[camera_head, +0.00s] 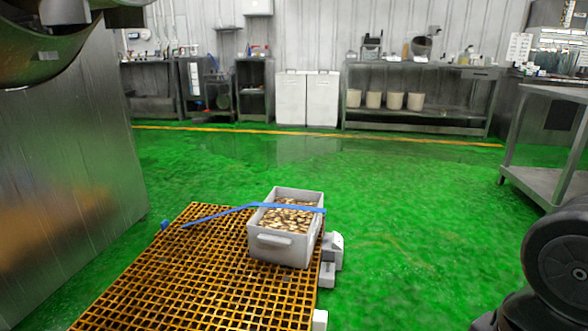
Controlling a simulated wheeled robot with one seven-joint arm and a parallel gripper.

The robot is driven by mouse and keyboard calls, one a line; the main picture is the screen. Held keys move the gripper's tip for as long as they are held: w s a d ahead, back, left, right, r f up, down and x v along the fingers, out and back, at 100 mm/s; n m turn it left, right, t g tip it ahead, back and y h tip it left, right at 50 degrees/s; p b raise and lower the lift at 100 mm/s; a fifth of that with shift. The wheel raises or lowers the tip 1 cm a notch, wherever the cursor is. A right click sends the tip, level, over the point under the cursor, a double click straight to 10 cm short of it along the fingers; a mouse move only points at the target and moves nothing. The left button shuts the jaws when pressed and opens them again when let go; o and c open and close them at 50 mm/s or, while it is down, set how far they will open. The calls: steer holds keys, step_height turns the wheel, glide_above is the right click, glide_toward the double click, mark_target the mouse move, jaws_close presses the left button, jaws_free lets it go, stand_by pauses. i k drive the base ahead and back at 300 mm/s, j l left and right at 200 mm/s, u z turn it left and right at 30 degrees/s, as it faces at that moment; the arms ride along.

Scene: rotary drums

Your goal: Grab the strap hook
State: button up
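A blue strap (216,214) runs from the left edge of the yellow grating (180,272) up and across the top of a light grey bin (284,248). Its left end has a small blue piece (165,225) at the grating's far left edge, possibly the hook; it is too small to make out its shape. The strap's right end reaches the bin's right rim, and what lies beyond it is hidden. The bin stands on the right part of the grating and is filled with brown and pale pieces. A dark rounded link of my arm shows at the lower right; my gripper is not in view.
A large metal drum housing (70,170) stands close on the left. A grey-white fitting (331,257) sits beside the grating's right edge. A metal table (550,180) stands at the right. Green floor (420,210) is open between; benches line the back wall.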

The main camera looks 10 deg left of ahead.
mark_target(164, 224)
steer(key=j+u, duration=0.15)
steer(key=j, duration=0.55)
steer(key=j+u, duration=0.1)
steer(key=j, duration=0.55)
steer(key=i+j+u, duration=0.15)
steer(key=j, duration=0.55)
steer(key=j+u, duration=0.1)
steer(key=j, duration=0.55)
steer(key=i+j, duration=0.1)
steer(key=j, duration=0.25)
steer(key=i+j, duration=0.1)
steer(key=j, duration=0.25)
steer(key=i+j, duration=0.1)
steer(key=j, duration=0.25)
steer(key=k+u, duration=0.05)
